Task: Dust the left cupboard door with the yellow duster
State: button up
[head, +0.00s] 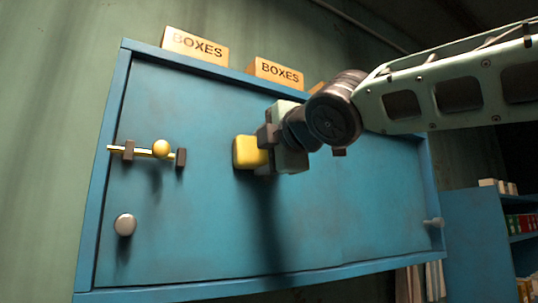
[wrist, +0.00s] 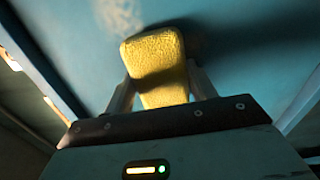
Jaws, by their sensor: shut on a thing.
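The yellow duster (head: 248,152) is a block held in my gripper (head: 266,150), in front of the blue cupboard's doors. In the wrist view the duster (wrist: 153,55) sits between the two fingers of my gripper (wrist: 160,88), which are shut on it. Its far end is close to the blue surface; I cannot tell whether it touches. The left cupboard door (head: 185,215) is blue, with a round pale knob at its lower left. A pale dusty patch (wrist: 120,15) shows on the blue surface beside the duster's top left. The seam between the doors is hard to make out.
A brass bolt (head: 150,150) with a ball handle sticks out at the door's left. Boxes marked BOXES (head: 195,46) stand on top of the cupboard. A blue shelf (head: 475,240) stands at the lower right. My arm comes in from the upper right.

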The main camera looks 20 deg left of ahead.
jog(key=shift+w+d+r+p, duration=0.3)
jog(key=shift+w+d+p, duration=0.3)
jog(key=shift+p, duration=0.25)
jog(key=shift+w+d+r+p, duration=0.4)
jog(key=shift+w+p, duration=0.25)
jog(key=shift+p, duration=0.2)
jog(key=shift+w+d+r+p, duration=0.25)
jog(key=shift+w+d+p, duration=0.35)
jog(key=shift+p, duration=0.25)
jog(key=shift+w+d+f+p, duration=0.2)
jog(key=shift+w+d+p, duration=1.6)
jog(key=shift+w+p, duration=0.25)
jog(key=shift+w+d, duration=1)
jog(key=shift+w, duration=0.3)
jog(key=shift+d, duration=0.1)
